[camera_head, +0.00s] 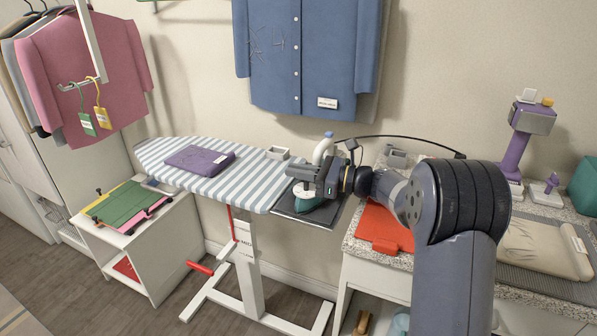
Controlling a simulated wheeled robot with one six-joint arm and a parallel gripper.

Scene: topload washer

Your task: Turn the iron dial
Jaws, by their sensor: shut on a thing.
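The iron (309,204) stands on a dark rest plate (330,214) at the right end of the ironing board. It has a green lower body, a pale curved handle and a small blue part on top. My gripper (303,182) reaches in from the right, across the iron between handle and green body. It is shut on a part of the iron. The fingers cover that part, so I cannot make out the dial itself or its setting.
A black cord (400,138) arches behind my arm. A speckled counter (350,238) with a red-orange cloth (384,230) lies right. A blue shirt (300,60) hangs behind.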

